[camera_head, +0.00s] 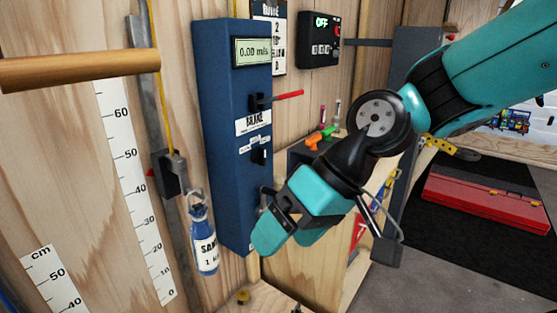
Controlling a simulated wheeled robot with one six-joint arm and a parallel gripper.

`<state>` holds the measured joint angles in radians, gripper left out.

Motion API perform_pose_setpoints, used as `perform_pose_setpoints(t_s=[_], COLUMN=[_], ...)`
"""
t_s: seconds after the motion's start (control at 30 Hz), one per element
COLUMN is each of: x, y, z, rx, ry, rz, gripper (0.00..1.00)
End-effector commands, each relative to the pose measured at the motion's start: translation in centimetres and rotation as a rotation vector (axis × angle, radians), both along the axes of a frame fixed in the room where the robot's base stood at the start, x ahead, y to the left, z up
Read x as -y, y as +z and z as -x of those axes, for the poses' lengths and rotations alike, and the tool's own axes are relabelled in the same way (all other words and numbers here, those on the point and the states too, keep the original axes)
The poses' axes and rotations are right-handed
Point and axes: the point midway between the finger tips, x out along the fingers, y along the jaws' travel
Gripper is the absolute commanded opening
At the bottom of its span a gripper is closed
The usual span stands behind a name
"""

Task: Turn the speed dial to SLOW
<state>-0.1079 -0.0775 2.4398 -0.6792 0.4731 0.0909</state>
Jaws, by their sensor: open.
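A tall blue control box (224,110) stands against the wooden wall, left of centre. Its lit display (252,51) reads 0.00 m/s. A brake lever (274,99) with a red handle sticks out over a BRAKE label. Below it is a small black knob (259,156) with small white labels (246,147) too small to read. I cannot tell whether this knob is the speed dial or where it points. Another dark fitting lower on the box is partly hidden by my gripper. My gripper (287,237) is open, in front of and below the knob, apart from it.
A blue sand bag (204,240) hangs left of the box beside a metal rail and measuring scales. A wooden bar (75,70) juts in at upper left. A black OFF-display unit (319,39) is on the wall. A red case (487,197) lies on the dark mat at right.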

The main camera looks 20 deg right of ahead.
Motion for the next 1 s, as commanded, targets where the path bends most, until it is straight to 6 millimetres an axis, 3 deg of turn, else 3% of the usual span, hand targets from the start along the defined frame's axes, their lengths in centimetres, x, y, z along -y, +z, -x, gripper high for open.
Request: perform_pose_setpoints(t_s=[0.03, 0.13, 0.2, 0.3, 0.4, 0.5, 0.63, 0.77, 1.0], x=[0.0, 1.0, 3.0, 7.2, 11.7, 15.3, 17.4, 17.0, 13.8], y=[-2.0, -3.5, -4.5, -5.9, -7.2, -8.1, -8.5, -8.3, -8.2], z=[-3.6, -10.8, -15.4, -20.8, -24.4, -26.3, -27.4, -28.5, -32.4], rx=[-0.011, -0.009, -0.007, -0.003, 0.002, 0.008, 0.013, 0.013, 0.014], ry=[-0.091, -0.288, -0.433, -0.630, -0.792, -0.902, -0.968, -0.976, -0.970], rz=[-0.097, -0.331, -0.498, -0.722, -0.906, -1.034, -1.113, -1.126, -1.124], gripper=[0.85, 0.85, 0.85, 0.85, 0.85, 0.85, 0.85, 0.85, 0.85])
